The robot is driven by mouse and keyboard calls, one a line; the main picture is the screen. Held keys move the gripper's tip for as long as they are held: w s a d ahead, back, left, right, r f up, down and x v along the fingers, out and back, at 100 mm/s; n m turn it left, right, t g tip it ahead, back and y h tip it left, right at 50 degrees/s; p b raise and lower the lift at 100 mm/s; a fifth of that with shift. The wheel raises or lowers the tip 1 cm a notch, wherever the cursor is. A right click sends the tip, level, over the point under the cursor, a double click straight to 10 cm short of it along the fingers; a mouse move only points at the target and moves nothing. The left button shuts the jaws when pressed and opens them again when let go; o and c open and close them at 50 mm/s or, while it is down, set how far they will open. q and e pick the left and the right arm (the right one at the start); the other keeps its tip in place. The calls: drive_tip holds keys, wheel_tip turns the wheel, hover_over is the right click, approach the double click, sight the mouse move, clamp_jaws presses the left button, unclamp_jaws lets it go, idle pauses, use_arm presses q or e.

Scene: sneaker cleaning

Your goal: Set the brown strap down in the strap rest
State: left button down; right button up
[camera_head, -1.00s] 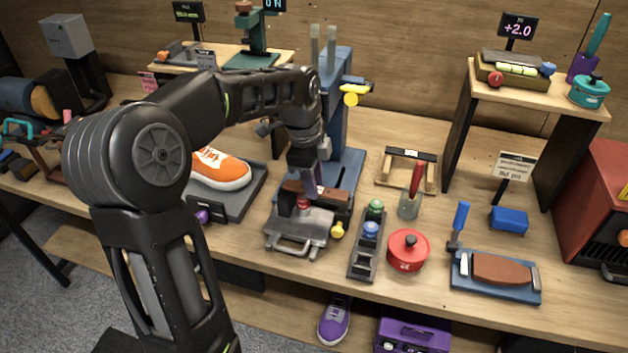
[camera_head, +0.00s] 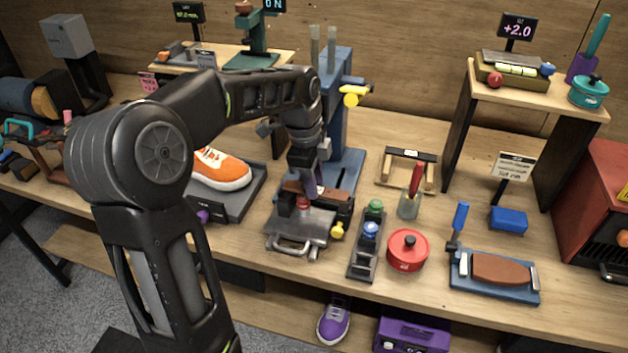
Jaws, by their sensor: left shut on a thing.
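My left gripper (camera_head: 313,190) points down over a grey metal fixture (camera_head: 297,230) at the foot of the blue press. It is shut on the brown strap (camera_head: 293,187), a short dark brown piece at the back of that fixture. The fingers hide part of the strap, and I cannot tell if it touches the fixture. A low wooden frame (camera_head: 384,180) with a black labelled bar, to the right of the gripper, looks like the strap rest. It is empty. My right gripper is out of view.
The blue press (camera_head: 340,110) with a yellow lever stands behind the gripper. An orange sneaker (camera_head: 222,170) sits on a grey tray to the left. A glass with a red-handled tool (camera_head: 409,205), a bottle rack (camera_head: 366,255) and a red pot (camera_head: 407,250) stand to the right.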

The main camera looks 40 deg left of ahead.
use_arm(q)
drive_tip(key=shift+f+b, duration=0.8)
drive_tip(key=shift+f, duration=0.35)
drive_tip(key=c, duration=1)
unclamp_jaws()
drive_tip(key=shift+r, duration=0.15)
drive_tip(key=r, duration=0.5)
drive_tip(key=s+r, duration=0.1)
drive_tip(key=r, duration=0.1)
drive_tip(key=shift+a+r, duration=0.2)
drive_tip(key=shift+r, duration=0.05)
